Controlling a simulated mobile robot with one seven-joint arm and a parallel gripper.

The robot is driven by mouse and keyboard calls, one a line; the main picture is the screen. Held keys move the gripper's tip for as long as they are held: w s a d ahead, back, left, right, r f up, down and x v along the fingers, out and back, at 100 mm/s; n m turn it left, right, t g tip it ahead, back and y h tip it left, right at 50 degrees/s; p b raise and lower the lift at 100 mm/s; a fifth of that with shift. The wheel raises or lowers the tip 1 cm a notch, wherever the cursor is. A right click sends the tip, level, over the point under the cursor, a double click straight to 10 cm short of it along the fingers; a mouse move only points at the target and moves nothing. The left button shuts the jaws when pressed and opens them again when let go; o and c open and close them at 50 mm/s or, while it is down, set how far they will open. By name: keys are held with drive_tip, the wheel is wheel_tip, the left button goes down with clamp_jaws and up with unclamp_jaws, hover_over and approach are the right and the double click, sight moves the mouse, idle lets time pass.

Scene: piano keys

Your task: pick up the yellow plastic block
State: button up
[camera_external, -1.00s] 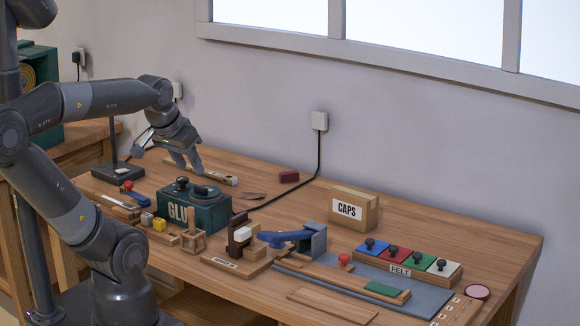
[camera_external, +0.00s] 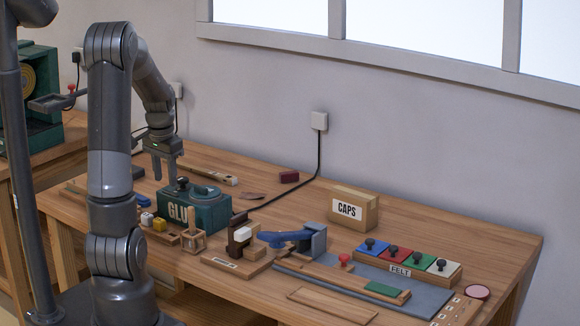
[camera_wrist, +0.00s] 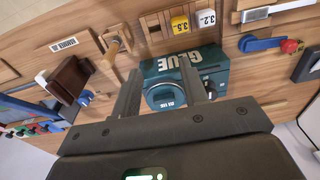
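The yellow block (camera_external: 159,224) is small and sits in a wooden holder on the bench, left of the glue box. In the wrist view the yellow block (camera_wrist: 180,24) is marked 3.5, beside a white block (camera_wrist: 207,18) marked 3.2. My gripper (camera_external: 165,174) points down above the back left of the glue box, higher than the yellow block and apart from it. In the wrist view my gripper (camera_wrist: 170,85) is open, with the glue box behind its fingers and nothing seen held.
The dark green glue box (camera_external: 212,216) with round lids stands close to the blocks. A wooden mallet stand (camera_external: 193,240) is just right of the holder. A clamp with a blue lever (camera_external: 285,238) and the CAPS box (camera_external: 352,208) lie further right.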

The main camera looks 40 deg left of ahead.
drive_tip(key=a+f, duration=0.4)
hover_over(159, 220)
drive_tip(key=shift+g, duration=0.4)
drive_tip(key=f, duration=0.5)
drive_tip(key=shift+s+d+f, duration=0.1)
drive_tip(key=shift+s+f, duration=0.15)
drive_tip(key=shift+w+f, duration=0.15)
drive_tip(key=shift+f, duration=1.15)
drive_tip(key=shift+w+f, duration=0.1)
drive_tip(key=shift+f, duration=1.2)
drive_tip(key=shift+c, duration=0.3)
drive_tip(key=c, duration=0.7)
drive_tip(key=shift+o, duration=0.2)
drive_tip(key=shift+r, duration=0.1)
